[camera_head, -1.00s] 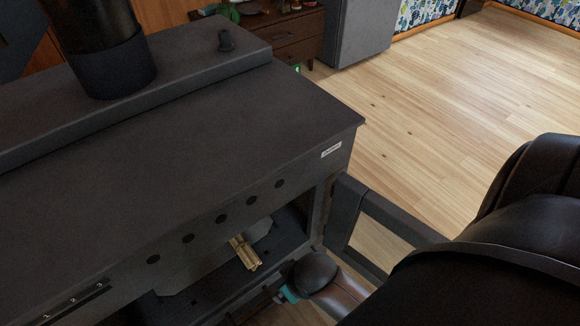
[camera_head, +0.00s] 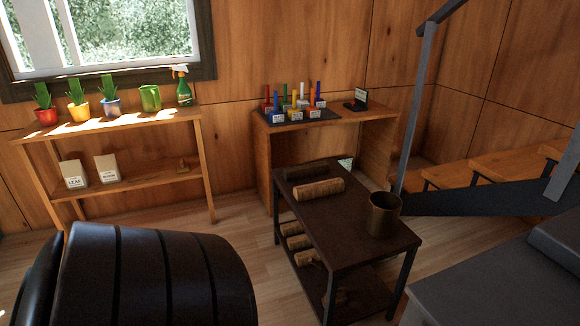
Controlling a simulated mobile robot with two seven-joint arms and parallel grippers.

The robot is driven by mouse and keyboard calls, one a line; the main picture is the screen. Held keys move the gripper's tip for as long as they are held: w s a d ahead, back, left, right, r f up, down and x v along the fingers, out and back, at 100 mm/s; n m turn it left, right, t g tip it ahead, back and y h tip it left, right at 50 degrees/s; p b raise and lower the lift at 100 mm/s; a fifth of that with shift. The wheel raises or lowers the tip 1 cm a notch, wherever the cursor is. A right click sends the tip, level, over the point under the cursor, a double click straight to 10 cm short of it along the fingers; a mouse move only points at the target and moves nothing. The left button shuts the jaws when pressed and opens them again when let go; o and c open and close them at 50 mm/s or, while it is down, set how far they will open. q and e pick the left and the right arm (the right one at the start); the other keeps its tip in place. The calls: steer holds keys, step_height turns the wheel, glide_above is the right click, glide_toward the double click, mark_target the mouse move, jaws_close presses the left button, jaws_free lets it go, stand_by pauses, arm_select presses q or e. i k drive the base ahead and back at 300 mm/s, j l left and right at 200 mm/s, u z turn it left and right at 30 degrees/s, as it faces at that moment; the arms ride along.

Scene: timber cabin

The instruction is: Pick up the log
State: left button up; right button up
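Two logs lie on the top of a dark low table in the middle of the view. The nearer log (camera_head: 318,189) is light brown with a pale cut end. A darker log (camera_head: 307,171) lies just behind it. Several more logs, such as one log (camera_head: 299,242), lie on the table's lower shelf, partly hidden by the tabletop. Neither gripper is in view.
A wooden shelf (camera_head: 120,125) with potted plants stands at the left, a wooden desk (camera_head: 330,122) behind. Stairs (camera_head: 490,170) and a grey surface (camera_head: 500,275) are at the right. Some wooden floor (camera_head: 235,220) is clear.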

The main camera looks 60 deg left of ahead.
mark_target(311, 191)
steer(key=u, duration=1.85)
